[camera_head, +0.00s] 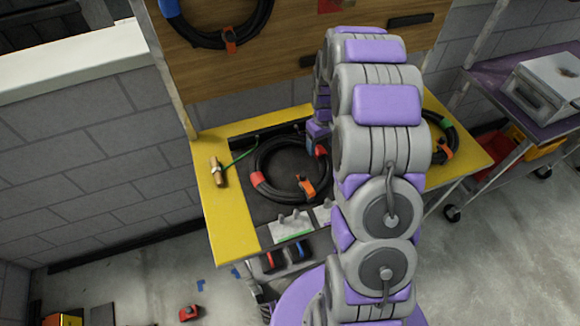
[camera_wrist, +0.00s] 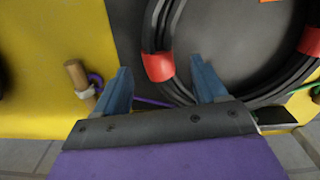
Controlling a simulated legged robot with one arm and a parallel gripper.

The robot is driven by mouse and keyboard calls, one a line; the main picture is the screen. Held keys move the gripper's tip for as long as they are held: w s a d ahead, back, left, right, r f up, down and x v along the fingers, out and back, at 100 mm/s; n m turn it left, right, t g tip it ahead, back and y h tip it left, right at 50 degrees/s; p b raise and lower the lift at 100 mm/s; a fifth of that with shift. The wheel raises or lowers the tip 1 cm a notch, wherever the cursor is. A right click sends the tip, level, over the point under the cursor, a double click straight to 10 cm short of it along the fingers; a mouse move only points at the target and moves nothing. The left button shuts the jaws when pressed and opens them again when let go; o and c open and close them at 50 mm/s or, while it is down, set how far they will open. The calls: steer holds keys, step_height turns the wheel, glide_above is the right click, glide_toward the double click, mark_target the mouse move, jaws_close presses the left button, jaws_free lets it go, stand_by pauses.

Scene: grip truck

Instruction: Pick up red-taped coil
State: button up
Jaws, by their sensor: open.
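The red-taped coil (camera_head: 277,194) is a black hose ring with red bands and an orange clip. It lies flat on the dark mat of the yellow-edged table. In the wrist view, part of the coil (camera_wrist: 155,28) fills the upper right, with one red band (camera_wrist: 158,66) between and beyond my fingertips. My gripper (camera_wrist: 160,70) is open, with two blue fingers apart and nothing held. Whether the fingers touch the coil or hover above it cannot be told. In the head view my arm hides the coil's right side and most of the gripper.
A blue-taped coil (camera_head: 213,40) hangs on the wooden board. A green-taped coil (camera_head: 448,132) lies to the right. White blocks (camera_head: 291,228) stand at the table's front. A purple cart (camera_head: 500,90) stands right.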

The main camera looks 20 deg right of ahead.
mark_target(319, 150)
steer(key=f, duration=0.1)
steer(key=f+b, duration=0.1)
steer(key=f, duration=0.2)
steer(key=shift+w+a+f, duration=0.15)
steer(key=shift+w+f, duration=0.2)
steer(key=shift+c, duration=0.2)
jaws_close()
stand_by(0.3)
